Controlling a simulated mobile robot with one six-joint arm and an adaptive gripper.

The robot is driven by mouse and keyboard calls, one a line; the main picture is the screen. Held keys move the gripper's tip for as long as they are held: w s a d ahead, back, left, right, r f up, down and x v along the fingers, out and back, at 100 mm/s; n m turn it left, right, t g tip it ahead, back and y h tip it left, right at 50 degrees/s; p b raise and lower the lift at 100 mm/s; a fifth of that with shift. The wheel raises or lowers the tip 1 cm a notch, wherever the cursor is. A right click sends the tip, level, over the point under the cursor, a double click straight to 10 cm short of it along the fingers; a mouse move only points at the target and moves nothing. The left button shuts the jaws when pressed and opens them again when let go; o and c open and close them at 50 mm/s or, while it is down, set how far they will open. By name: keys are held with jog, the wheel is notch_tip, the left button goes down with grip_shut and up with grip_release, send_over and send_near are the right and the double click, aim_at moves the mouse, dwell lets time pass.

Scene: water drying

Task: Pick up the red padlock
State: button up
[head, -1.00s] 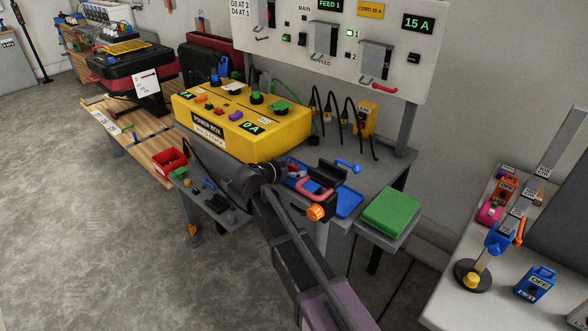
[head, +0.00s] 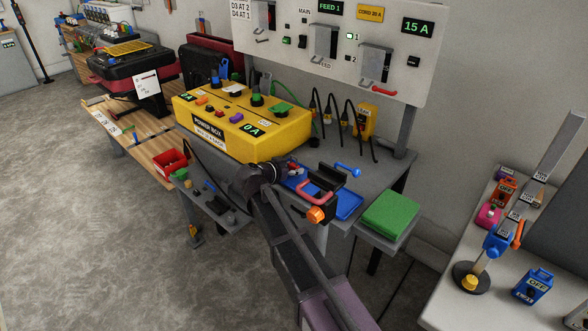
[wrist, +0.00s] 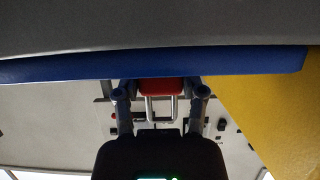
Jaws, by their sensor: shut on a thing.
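The red padlock (wrist: 160,87) shows in the wrist view, with its silver shackle pointing toward my gripper's palm. My gripper (wrist: 161,93) has one finger on each side of the padlock and is shut on it. The padlock is right at the edge of the blue tray (wrist: 60,69), which covers the view beyond it. In the head view my gripper (head: 292,168) is over the left end of the blue tray (head: 347,205), with a small red part visible there. My wrist hides much of it, and I cannot tell whether the padlock touches the tray.
The yellow power box (head: 235,128) stands close behind and left of my gripper. A black clamp-like device with a red handle (head: 318,195) and orange knob sits just right. A green block (head: 390,214) lies on a side shelf. The panel (head: 340,50) rises behind.

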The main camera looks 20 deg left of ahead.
notch_tip(320, 180, up, 3)
jog(key=shift+f+p, duration=0.2)
jog(key=shift+p, duration=0.85)
jog(key=shift+s+r, duration=0.2)
jog(key=shift+s, duration=0.1)
jog(key=s+a+r+p, duration=0.1)
jog(key=s+a, duration=0.2)
jog(key=s, duration=1.2)
jog(key=shift+s+a, duration=0.1)
